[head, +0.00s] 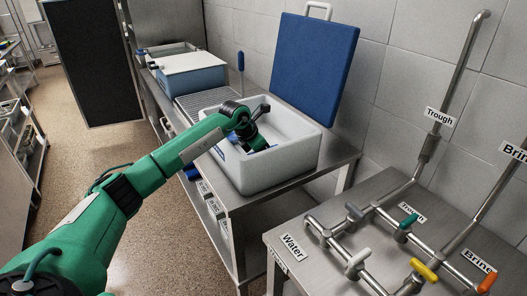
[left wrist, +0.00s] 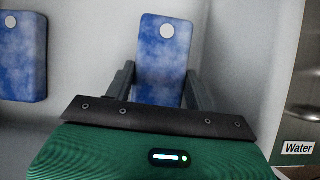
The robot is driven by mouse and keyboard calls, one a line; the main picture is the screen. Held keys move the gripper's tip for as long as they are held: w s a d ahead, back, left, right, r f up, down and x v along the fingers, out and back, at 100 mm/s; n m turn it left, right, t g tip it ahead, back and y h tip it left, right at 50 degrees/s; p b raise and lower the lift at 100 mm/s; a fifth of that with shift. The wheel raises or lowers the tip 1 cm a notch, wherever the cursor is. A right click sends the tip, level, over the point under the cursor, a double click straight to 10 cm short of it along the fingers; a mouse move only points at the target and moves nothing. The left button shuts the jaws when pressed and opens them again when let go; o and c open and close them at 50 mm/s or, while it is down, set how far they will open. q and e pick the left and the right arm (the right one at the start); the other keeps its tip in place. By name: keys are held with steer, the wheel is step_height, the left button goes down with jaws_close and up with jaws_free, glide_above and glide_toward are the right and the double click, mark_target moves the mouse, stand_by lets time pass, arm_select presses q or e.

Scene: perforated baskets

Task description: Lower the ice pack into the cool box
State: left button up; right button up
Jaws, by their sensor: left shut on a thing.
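The white cool box (head: 285,171) stands open on a steel table. My left gripper (head: 259,143) reaches down inside it. In the left wrist view, the gripper (left wrist: 160,72) is shut on a blue mottled ice pack (left wrist: 164,55) with a pale round cap, one finger on each side. The pack is upright between the fingers, within the white walls; whether its lower end touches the floor is hidden. A second, similar blue pack (left wrist: 22,58) is beside the left wall in the wrist view. My right gripper is not in view.
A large blue panel with a white handle (head: 315,58) leans on the tiled wall behind the box. A blue tub with a white lid (head: 190,72) stands further back. Steel pipes with coloured valves (head: 425,270) and labels fill the counter at the front right.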

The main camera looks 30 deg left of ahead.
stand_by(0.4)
arm_select(q)
steer(key=o, duration=1.5)
steer(key=shift+c, duration=0.2)
steer(key=shift+f, duration=0.1)
